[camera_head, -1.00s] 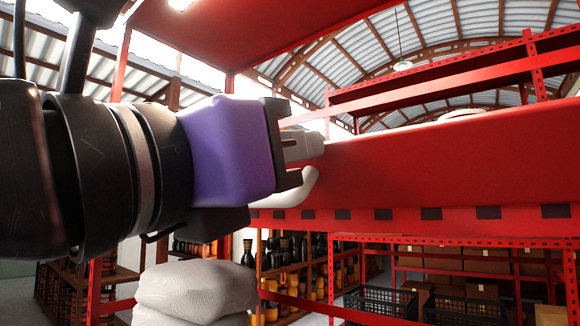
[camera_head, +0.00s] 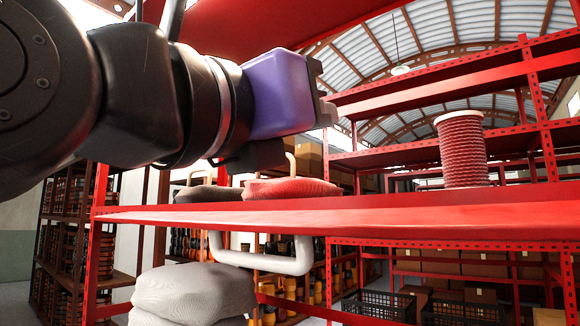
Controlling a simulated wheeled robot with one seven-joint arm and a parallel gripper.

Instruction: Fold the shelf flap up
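The red shelf flap (camera_head: 400,213) spans the view as a long, thin board, seen nearly edge-on and close to level. Its white U-shaped handle (camera_head: 262,262) hangs below its front edge on the left. My gripper (camera_head: 328,108), behind a purple housing, is above the flap and points right, well clear of the handle. It holds nothing that I can see. The fingers are mostly hidden by their mount, so their opening is unclear.
A red-and-white spool (camera_head: 462,150) and a flat red bundle (camera_head: 290,188) show above the flap. Red rack posts (camera_head: 540,100) stand at the right. White sacks (camera_head: 190,290) are piled below left, and black crates (camera_head: 375,305) sit below right.

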